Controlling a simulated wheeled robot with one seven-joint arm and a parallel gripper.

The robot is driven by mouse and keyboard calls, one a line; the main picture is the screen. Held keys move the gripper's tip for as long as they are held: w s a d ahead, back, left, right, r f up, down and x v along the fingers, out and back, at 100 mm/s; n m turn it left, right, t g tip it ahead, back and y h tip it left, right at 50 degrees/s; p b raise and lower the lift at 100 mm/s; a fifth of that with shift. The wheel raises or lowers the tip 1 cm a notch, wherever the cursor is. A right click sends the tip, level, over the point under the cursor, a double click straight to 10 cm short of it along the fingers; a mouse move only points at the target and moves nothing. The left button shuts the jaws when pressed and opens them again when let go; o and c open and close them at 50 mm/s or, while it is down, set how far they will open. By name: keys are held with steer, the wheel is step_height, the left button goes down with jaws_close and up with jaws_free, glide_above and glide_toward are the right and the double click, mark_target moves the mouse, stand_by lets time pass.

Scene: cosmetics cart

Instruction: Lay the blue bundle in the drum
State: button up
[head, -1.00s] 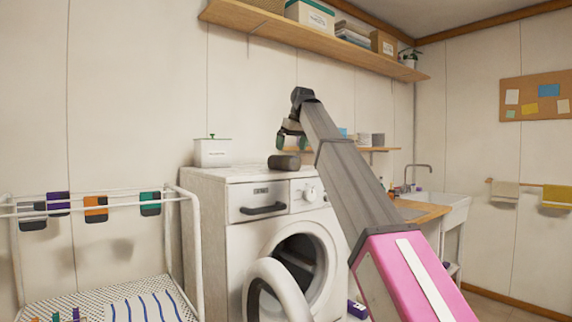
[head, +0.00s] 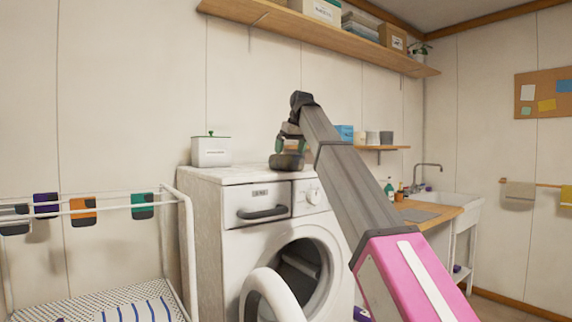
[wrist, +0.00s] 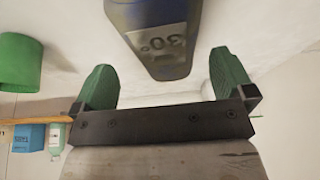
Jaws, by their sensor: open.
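A dark rolled bundle (head: 285,162) lies on top of the white washing machine (head: 205,235), near its front edge. Whether a finger touches the bundle I cannot tell. The machine's round door (head: 265,290) stands open, and the dark drum (head: 303,262) shows behind it, partly hidden by the door.
A white lidded box (head: 210,152) stands on the machine at the back left. A drying rack (head: 185,240) with several coloured cloths stands at left. A wooden counter and sink (head: 450,205) are at right, partly behind my arm. A shelf (head: 330,37) runs above.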

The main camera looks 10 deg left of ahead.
mark_target(286, 158)
steer(key=x, duration=0.4)
steer(key=shift+a+f, duration=0.3)
steer(key=shift+f, duration=0.05)
steer(key=c, duration=1.1)
steer(key=shift+r, duration=0.15)
steer(key=shift+r, duration=0.5)
steer(key=r, duration=0.3)
steer(key=shift+s+a+r, duration=0.2)
steer(key=shift+a+r, duration=0.05)
steer(key=s+a+r, duration=0.4)
steer(key=s+a, duration=0.1)
steer(key=s+a+r, duration=0.2)
steer(key=s, duration=0.1)
steer(key=shift+a+r, duration=0.2)
steer(key=shift+a, duration=0.1)
